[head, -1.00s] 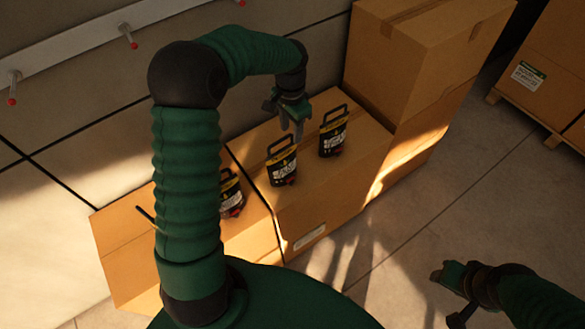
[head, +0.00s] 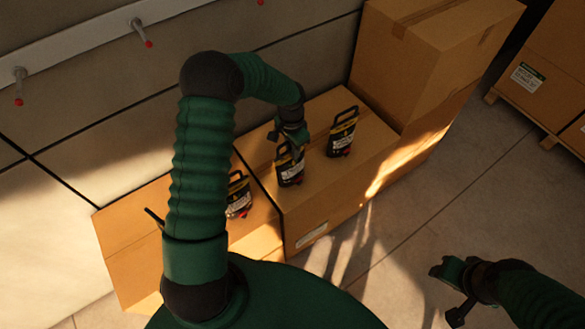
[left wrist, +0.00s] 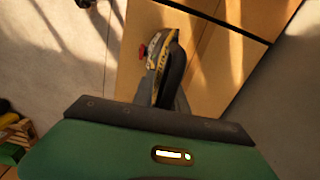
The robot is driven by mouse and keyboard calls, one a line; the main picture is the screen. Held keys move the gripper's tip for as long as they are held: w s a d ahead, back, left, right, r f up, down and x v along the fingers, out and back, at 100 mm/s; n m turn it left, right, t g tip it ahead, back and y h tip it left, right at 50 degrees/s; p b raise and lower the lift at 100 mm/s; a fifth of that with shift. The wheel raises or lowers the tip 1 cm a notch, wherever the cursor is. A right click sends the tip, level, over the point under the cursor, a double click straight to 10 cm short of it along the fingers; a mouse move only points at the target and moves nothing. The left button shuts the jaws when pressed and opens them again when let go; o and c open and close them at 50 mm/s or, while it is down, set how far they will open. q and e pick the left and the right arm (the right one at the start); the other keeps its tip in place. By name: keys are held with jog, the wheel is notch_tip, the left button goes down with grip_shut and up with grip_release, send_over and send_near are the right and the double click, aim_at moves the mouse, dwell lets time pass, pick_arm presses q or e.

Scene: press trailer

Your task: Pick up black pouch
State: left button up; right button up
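Three black pouches with yellow-and-white labels and loop handles stand on cardboard boxes in the head view. The middle pouch (head: 290,170) is at my left gripper (head: 291,146), which points down at its top. In the left wrist view the pouch (left wrist: 154,57) is seen from above, its black handle between grey fingers that look apart; contact is unclear. Another pouch (head: 342,133) stands to the right, and a third (head: 238,196) at the left is partly hidden by my left arm. My right gripper (head: 452,291) is open and empty above the floor at lower right.
The middle pouch's box (head: 315,205) adjoins a lower box (head: 130,240) on the left and a taller stack (head: 430,60) on the right. A wall rail with pegs (head: 75,50) runs behind. Open floor (head: 430,200) lies to the right.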

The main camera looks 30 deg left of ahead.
pick_arm(q)
jog(key=shift+s+a+f+g, duration=0.3)
jog(key=shift+s+a+f, duration=0.2)
jog(key=shift+s+f, duration=0.2)
jog(key=shift+c, duration=1.2)
jog(key=shift+s, duration=0.15)
jog(key=shift+c, duration=1.1)
jog(key=shift+w+d, duration=0.3)
jog(key=shift+d, duration=0.1)
grip_shut()
jog(key=shift+w+d+r, duration=0.1)
jog(key=shift+w+d, duration=0.05)
jog(key=shift+d, duration=0.2)
jog(key=shift+w+a+r, duration=0.1)
jog(key=shift+a, duration=0.25)
jog(key=shift+w+d, duration=0.1)
jog(key=shift+d, duration=0.05)
jog(key=shift+r, duration=0.1)
